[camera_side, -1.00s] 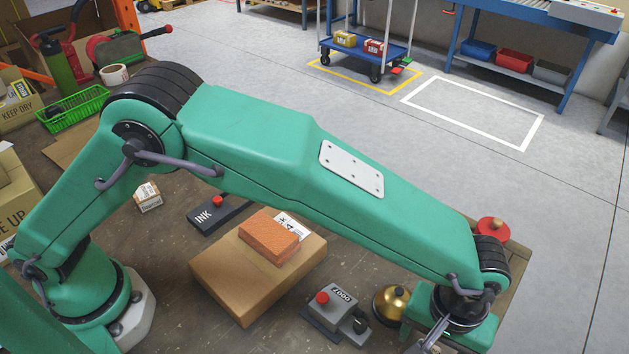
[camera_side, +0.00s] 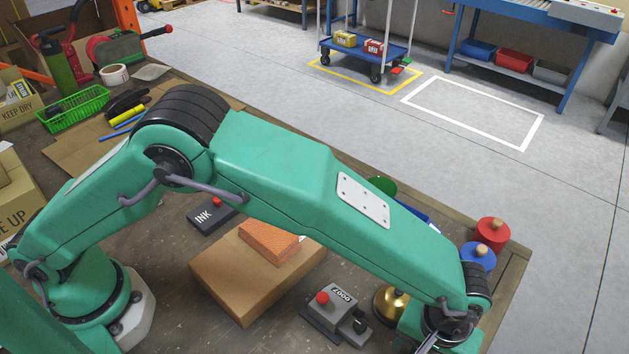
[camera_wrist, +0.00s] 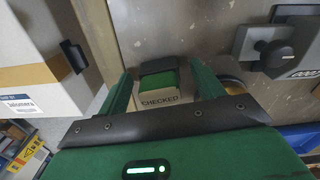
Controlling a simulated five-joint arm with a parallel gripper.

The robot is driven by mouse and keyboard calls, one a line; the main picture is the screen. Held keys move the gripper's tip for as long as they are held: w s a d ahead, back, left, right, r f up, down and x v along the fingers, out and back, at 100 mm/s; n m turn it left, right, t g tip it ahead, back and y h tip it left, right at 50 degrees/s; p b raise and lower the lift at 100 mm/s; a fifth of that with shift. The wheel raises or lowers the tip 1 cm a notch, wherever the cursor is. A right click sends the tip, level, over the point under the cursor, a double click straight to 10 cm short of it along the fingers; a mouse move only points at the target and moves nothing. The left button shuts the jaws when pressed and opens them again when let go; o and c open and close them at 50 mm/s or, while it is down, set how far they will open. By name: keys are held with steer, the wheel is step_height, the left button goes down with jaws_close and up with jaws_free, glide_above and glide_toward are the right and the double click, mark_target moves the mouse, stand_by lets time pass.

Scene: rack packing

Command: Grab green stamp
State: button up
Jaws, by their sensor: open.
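In the wrist view, a stamp-like block (camera_wrist: 163,84) has a black top, a green band and a pale front marked "CHECKED". It stands between the two fingers of my gripper (camera_wrist: 165,76). In the side view, my gripper's fingertips are cut off by the bottom edge, and this block is not visible.
A grey device (camera_side: 340,312) with a red button and a brass bell (camera_side: 391,305) stand close by. A cardboard box (camera_side: 240,282) carries an orange brick (camera_side: 268,241). Blue (camera_side: 478,256), red (camera_side: 492,233) and green (camera_side: 382,186) round things lie near the table's far edge.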

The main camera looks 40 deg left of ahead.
steer(key=c, duration=1.1)
steer(key=shift+r, duration=0.1)
steer(key=shift+r, duration=4.95)
